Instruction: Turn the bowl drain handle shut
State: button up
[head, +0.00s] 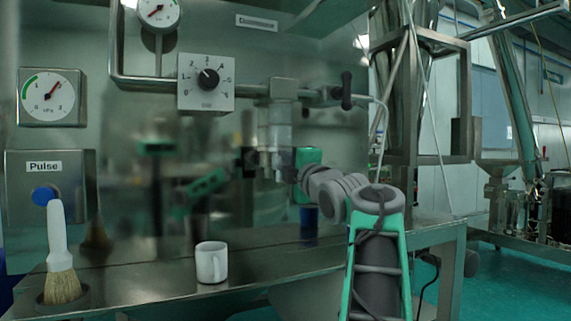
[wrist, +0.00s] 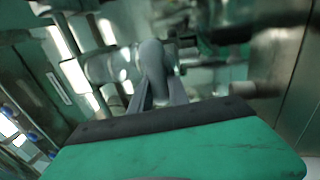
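The clear bowl (head: 275,128) hangs under the horizontal pipe in the head view. My gripper (head: 284,160) is just below it, coming in from the right; its fingers are small and dark there, and the drain handle is hard to make out. In the wrist view, a rounded grey lever, which looks like the bowl drain handle (wrist: 152,60), stands upright between the two grey fingers of my gripper (wrist: 157,85). The fingers are close together and appear to touch its sides. The handle's lower end is partly hidden between them.
A black-handled valve (head: 347,90) is on the pipe up and right of the bowl. A dial panel (head: 206,82) is to the left. A white mug (head: 211,262) and a brush (head: 60,255) stand on the steel bench (head: 150,290). A blue cup (head: 309,222) is below my gripper.

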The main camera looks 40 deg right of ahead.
jog(key=o, duration=0.4)
jog(key=shift+o, duration=0.2)
jog(key=v, duration=0.7)
jog(key=shift+s+a+b, duration=0.2)
jog(key=shift+s+b, duration=0.1)
jog(key=shift+s, duration=0.05)
